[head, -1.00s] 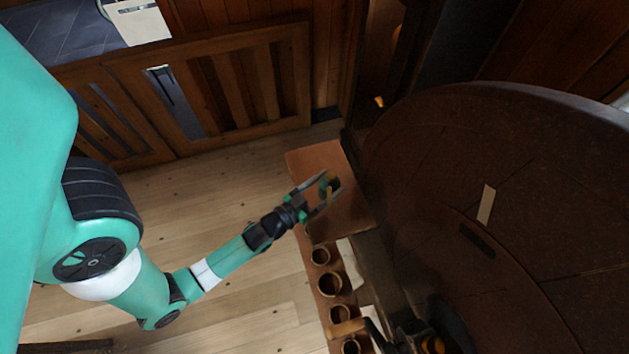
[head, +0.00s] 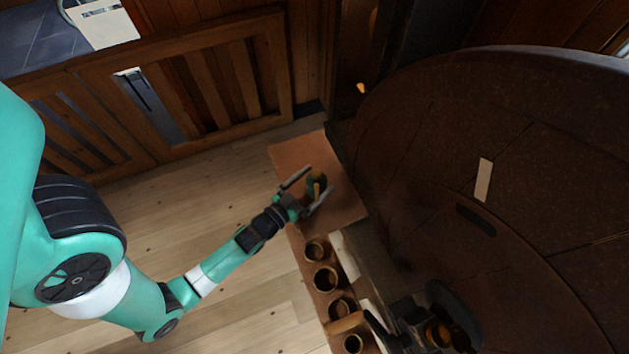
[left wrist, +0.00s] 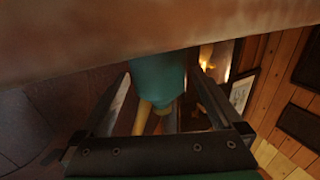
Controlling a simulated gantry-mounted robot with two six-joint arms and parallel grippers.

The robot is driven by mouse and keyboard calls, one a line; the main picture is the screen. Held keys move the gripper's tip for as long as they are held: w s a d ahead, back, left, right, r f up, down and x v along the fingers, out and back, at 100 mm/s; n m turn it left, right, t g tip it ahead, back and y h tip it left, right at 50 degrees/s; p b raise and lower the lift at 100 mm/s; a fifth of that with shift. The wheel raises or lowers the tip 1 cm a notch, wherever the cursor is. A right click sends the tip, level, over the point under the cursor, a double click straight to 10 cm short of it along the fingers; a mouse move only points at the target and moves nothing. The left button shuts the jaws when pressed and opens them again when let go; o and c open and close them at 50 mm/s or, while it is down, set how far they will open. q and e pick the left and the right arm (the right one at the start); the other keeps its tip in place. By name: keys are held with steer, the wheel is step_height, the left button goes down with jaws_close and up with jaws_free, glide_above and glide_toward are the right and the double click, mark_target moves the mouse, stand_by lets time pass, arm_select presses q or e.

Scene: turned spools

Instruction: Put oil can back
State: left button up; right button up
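The oil can (head: 316,186) is a small teal can with a yellow spout. It stands on the wide far end of the brown wooden shelf (head: 345,205). In the left wrist view the teal body of the can (left wrist: 157,82) shows between my fingers, against the board edge at the top. My left gripper (head: 320,181) has its fingers apart on either side of the can, with a visible gap at least on one side. The left gripper's fingers also show in the left wrist view (left wrist: 163,80).
A row of several round wooden cups (head: 325,279) runs along the narrow part of the shelf. A large dark wooden wheel (head: 520,170) stands close on the right. Dark machine parts (head: 440,325) lie at the bottom. Open plank floor (head: 180,220) lies left of the shelf.

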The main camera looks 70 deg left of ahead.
arm_select(q)
steer(key=shift+r, duration=0.2)
steer(key=p+v, duration=0.1)
steer(key=v, duration=1.1)
